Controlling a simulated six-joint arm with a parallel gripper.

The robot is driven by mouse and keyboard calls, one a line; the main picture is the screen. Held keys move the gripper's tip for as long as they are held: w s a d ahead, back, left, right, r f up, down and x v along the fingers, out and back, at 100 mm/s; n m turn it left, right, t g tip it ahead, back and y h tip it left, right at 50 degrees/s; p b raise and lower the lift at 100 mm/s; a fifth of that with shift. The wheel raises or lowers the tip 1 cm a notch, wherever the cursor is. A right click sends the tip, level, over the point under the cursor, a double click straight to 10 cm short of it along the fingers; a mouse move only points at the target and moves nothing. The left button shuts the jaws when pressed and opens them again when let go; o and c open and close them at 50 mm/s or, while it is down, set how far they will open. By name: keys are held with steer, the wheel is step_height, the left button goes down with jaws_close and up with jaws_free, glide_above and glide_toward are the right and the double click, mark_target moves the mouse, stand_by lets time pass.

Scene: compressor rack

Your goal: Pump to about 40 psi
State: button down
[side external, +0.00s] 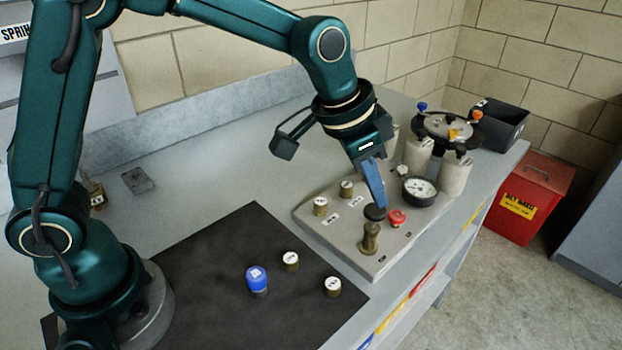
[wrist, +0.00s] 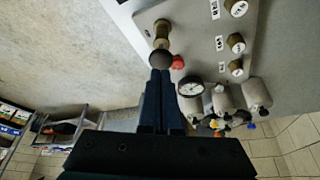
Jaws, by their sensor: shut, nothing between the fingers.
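The pump on the grey panel has a brass body (side external: 370,240) and a round black knob (side external: 375,212) on top. In the wrist view the knob (wrist: 160,59) sits just beyond my fingertips. My gripper (side external: 380,202) is shut and empty, its tips right at the knob; I cannot tell whether they touch it. A round white-faced gauge (side external: 420,190) stands behind, to the right, and also shows in the wrist view (wrist: 190,87). Its needle is too small to read. A red button (side external: 397,217) sits beside the pump.
The panel (side external: 340,237) also carries brass white-capped fittings (side external: 320,206). Pale cylinders (side external: 456,175) and a black ring with coloured knobs (side external: 446,126) stand behind. A red bin (side external: 528,200) stands right.

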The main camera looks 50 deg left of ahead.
steer(key=shift+f, duration=0.7)
steer(key=shift+r, duration=1)
steer(key=shift+r, duration=0.1)
steer(key=shift+r, duration=2.4)
steer(key=shift+a, duration=0.1)
steer(key=s+a+r+n+t, duration=0.2)
steer(key=s+a+r, duration=0.5)
steer(key=s+a+f+n+y, duration=0.2)
steer(key=s+a+f+n, duration=0.2)
steer(key=s+f, duration=0.4)
steer(key=s+a, duration=0.1)
steer(key=s, duration=0.2)
steer(key=shift+s+f, duration=0.25)
steer(key=shift+f, duration=0.15)
